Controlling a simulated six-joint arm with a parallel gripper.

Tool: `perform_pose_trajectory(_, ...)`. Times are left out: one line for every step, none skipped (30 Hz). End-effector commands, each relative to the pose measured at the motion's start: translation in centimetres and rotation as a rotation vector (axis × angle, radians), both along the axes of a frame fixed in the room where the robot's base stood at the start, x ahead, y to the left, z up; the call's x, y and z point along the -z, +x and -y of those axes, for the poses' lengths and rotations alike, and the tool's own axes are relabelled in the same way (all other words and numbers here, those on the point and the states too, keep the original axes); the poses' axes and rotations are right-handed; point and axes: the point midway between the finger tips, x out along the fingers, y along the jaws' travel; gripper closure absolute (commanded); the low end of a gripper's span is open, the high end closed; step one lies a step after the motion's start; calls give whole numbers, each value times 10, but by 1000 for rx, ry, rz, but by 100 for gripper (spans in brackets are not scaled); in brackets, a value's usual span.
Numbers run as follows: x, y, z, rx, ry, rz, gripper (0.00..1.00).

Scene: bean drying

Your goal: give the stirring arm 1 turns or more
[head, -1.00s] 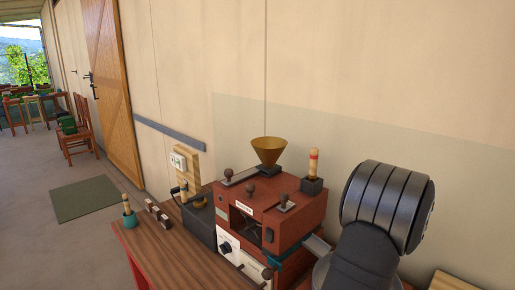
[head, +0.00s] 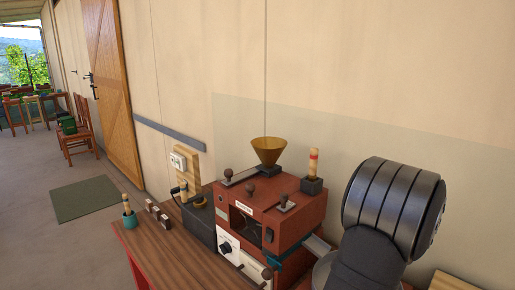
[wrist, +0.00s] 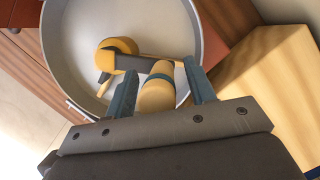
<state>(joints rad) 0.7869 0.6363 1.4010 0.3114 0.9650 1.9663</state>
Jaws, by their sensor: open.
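The stirring arm shows in the wrist view inside a round grey pan (wrist: 62,45). It has a yellow hub (wrist: 118,46), a dark bar (wrist: 132,63) running right from it, and a pale wooden handle (wrist: 156,97) with a teal band. My gripper (wrist: 159,68) is open, with one teal finger on each side of the handle. I see gaps between the fingers and the handle. In the head view my dark arm covers the gripper and the stirring arm.
A red roaster (head: 285,205) with a brass funnel (head: 268,150) stands on the wooden table (head: 165,250), left of my arm. A teal cup (head: 130,220) stands at the table's left. In the wrist view a light wooden box (wrist: 265,85) is close on the right.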

Motion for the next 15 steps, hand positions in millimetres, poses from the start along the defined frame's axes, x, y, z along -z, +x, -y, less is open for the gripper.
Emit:
perform_pose_trajectory(-3,-1,1,1,-2,1,50)
perform_pose_trajectory(-6,-1,1,1,-2,1,50)
perform_pose_trajectory(-9,-2,1,1,-2,1,50)
perform_pose_trajectory(-11,-3,1,0,-1,1,50)
perform_pose_trajectory(-14,-4,1,1,-2,1,50)
perform_pose_trajectory(-17,-5,2,1,-1,2,50)
perform_pose_trajectory(-19,-5,2,1,-1,2,50)
perform_pose_trajectory(-21,-6,2,1,-1,2,50)
perform_pose_trajectory(-24,-7,2,1,-2,1,50)
perform_pose_trajectory(-27,-8,2,0,-1,1,50)
perform_pose_trajectory(-29,-8,2,0,-1,1,50)
perform_pose_trajectory(-32,-9,3,1,-2,1,50)
perform_pose_trajectory(-34,-10,3,1,-1,2,50)
perform_pose_trajectory(-37,-10,3,1,-1,2,50)
perform_pose_trajectory(-40,-11,3,1,-1,2,50)
